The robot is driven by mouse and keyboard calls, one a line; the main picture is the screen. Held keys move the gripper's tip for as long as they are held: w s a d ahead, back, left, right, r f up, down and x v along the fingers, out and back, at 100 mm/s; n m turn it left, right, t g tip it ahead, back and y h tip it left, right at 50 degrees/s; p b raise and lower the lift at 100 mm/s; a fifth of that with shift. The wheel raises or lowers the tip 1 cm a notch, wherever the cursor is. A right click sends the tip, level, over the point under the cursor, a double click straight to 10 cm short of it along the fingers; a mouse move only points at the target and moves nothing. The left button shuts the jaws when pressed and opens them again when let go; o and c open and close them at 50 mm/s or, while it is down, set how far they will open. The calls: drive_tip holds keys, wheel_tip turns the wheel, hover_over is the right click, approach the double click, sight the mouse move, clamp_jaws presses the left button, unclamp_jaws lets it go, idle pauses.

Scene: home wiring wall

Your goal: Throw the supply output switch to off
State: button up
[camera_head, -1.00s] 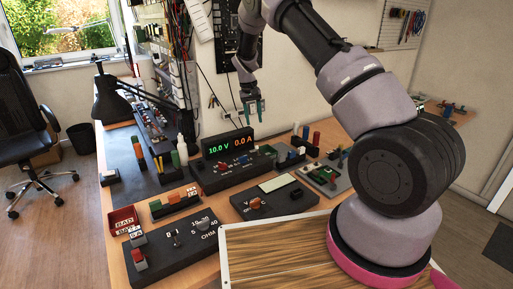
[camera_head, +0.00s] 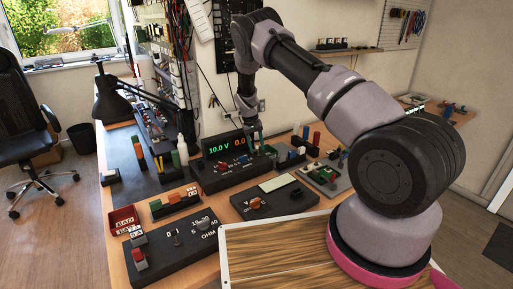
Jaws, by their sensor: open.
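The bench power supply (camera_head: 205,184) is a black box on the workbench, left of centre. Its raised display (camera_head: 219,149) glows green with 10.0 V and orange with a current reading that is partly covered. Small red controls (camera_head: 223,168) sit on its sloped front panel; which one is the output switch, and how it is set, is too small to tell. My gripper (camera_head: 255,141) is open, pointing down at the right end of the display, in front of part of it. Whether it touches the supply cannot be told.
A black meter box with an orange knob (camera_head: 262,204) stands in front. A long OHM box (camera_head: 172,250) lies front left near a red tray (camera_head: 124,218). Coloured parts (camera_head: 316,139) crowd the right. A black lamp (camera_head: 116,100) stands at the back left.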

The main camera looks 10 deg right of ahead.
clamp_jaws()
